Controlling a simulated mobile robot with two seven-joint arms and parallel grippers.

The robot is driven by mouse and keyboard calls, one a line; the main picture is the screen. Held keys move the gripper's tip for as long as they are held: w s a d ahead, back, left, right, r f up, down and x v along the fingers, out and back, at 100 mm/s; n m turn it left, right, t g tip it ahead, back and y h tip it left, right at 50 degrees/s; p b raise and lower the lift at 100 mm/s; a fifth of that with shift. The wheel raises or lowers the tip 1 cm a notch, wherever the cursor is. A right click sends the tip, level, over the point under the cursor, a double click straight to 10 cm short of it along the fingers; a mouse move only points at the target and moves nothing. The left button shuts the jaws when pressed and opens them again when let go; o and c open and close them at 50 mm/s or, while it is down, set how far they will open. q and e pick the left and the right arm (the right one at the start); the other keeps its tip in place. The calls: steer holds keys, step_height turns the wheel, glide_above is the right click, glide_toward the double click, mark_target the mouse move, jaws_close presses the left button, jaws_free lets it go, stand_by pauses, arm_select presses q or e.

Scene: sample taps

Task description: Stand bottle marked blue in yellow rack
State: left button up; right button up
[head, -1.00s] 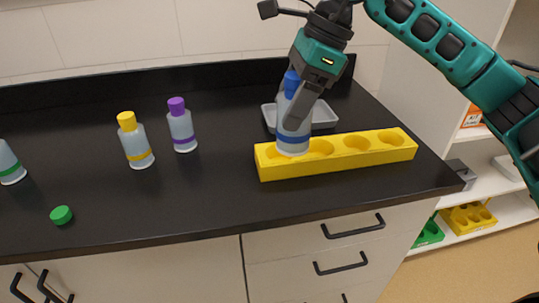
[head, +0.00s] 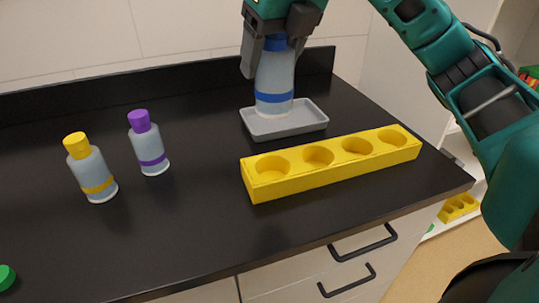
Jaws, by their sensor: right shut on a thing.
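The bottle marked blue (head: 275,82) has a blue cap and a blue band and is upright. My right gripper (head: 268,50) is shut on it near the cap, from above. The bottle's base shows over the grey tray (head: 285,126); I cannot tell whether it touches the tray. The yellow rack (head: 325,178) lies in front of the tray, with several round holes, all empty. My left gripper is not in view.
A bottle with a yellow cap (head: 92,170) and one with a purple cap (head: 149,146) stand on the black counter at the left. A loose green cap (head: 6,277) lies at the lower left. The counter between the bottles and the rack is clear.

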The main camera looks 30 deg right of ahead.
step_height(320, 180, down, 16)
steer(key=b, duration=0.4)
steer(key=shift+r, duration=0.1)
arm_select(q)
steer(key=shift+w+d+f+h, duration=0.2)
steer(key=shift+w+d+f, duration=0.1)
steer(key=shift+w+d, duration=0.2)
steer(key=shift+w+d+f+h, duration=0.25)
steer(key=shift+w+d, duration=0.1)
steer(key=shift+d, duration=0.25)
arm_select(e)
steer(key=o, duration=1.3)
steer(key=shift+f, duration=0.2)
steer(key=shift+r, duration=0.1)
